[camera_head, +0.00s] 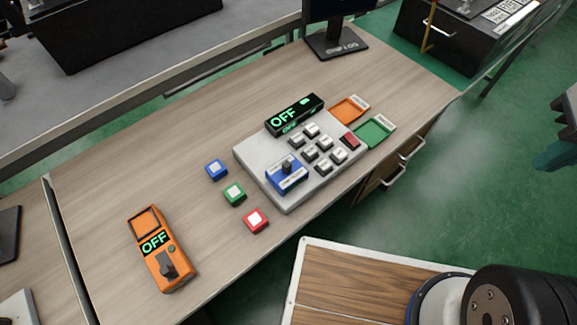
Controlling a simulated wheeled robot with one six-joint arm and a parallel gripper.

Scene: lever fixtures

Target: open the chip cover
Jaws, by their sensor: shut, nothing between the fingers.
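No part is clearly recognisable as a chip cover. A grey control panel (262,165) lies on the wooden desk, with several small keys and a blue lever block (287,174). An orange flap-like piece (347,109) and a green one (374,132), both with pale labelled ends, lie at its right side; whether they are covers I cannot tell.
A black display reading OFF (295,114) stands at the panel's back. Blue (216,170), green (234,194) and red (256,220) buttons sit left of it. An orange switch box (161,249) lies front left. A monitor stand (337,42) is behind.

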